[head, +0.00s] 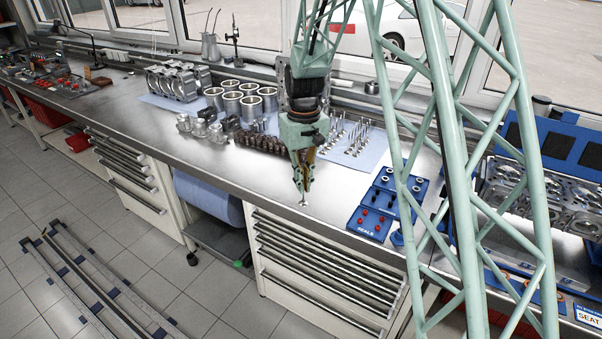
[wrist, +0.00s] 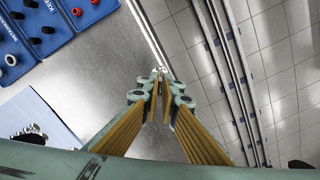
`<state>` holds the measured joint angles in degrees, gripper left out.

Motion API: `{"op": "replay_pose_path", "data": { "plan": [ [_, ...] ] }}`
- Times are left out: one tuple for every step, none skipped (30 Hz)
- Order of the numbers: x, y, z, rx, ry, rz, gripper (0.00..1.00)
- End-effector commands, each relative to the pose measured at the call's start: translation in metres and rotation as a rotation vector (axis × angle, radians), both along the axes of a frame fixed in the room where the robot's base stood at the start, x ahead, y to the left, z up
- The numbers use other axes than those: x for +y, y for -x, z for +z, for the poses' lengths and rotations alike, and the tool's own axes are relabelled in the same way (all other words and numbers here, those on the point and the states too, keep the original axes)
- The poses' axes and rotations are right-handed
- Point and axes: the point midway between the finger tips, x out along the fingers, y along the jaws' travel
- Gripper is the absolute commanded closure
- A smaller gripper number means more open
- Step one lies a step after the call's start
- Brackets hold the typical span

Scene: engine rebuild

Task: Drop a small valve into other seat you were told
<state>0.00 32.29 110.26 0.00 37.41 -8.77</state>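My gripper (head: 303,187) points down over the front edge of the steel bench. Its fingers are closed together around a small valve (head: 304,204), whose pale disc-shaped head shows just below the fingertips. In the wrist view my gripper (wrist: 160,78) also looks closed, with a small shiny bit of the valve (wrist: 160,69) at the tips; the stem is hidden between the fingers. The cylinder head (head: 558,195) with round chambers is at the right, partly behind my green lattice arm, well apart from the gripper. Its individual seats are too small to tell.
Several other valves stand on a blue mat (head: 361,140) behind the gripper. A blue seals tray (head: 369,223) lies to the right. Cylinder liners (head: 249,108) and other engine parts stand at the back left. A sign reading "SEAT" (head: 590,317) is at the lower right.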

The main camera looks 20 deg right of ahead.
Motion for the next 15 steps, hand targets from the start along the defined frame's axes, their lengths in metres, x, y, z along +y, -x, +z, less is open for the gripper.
{"op": "replay_pose_path", "data": {
  "plan": [
    [0.000,-0.002,0.004,0.001,0.000,0.036,1.00],
    [0.000,-0.003,0.005,0.001,0.000,0.061,1.00],
    [0.000,-0.004,0.006,0.001,0.000,0.096,1.00],
    [0.000,-0.005,0.007,0.002,0.000,0.124,1.00],
    [0.000,-0.006,0.008,0.002,0.000,0.152,1.00],
    [0.000,-0.008,0.008,0.002,0.000,0.190,1.00],
    [0.000,-0.009,0.008,0.002,-0.001,0.219,1.00],
    [0.000,-0.010,0.009,0.002,0.000,0.249,1.00],
    [0.000,-0.012,0.010,0.001,0.000,0.287,1.00],
    [0.000,-0.013,0.010,0.001,0.000,0.316,1.00],
    [0.000,-0.014,0.011,0.001,0.000,0.345,1.00],
    [0.000,-0.015,0.011,0.002,0.000,0.383,1.00],
    [0.000,-0.016,0.011,0.002,0.000,0.412,1.00],
    [0.000,-0.017,0.012,0.003,0.000,0.441,1.00],
    [0.000,-0.019,0.012,0.002,0.000,0.479,1.00]
  ]
}}
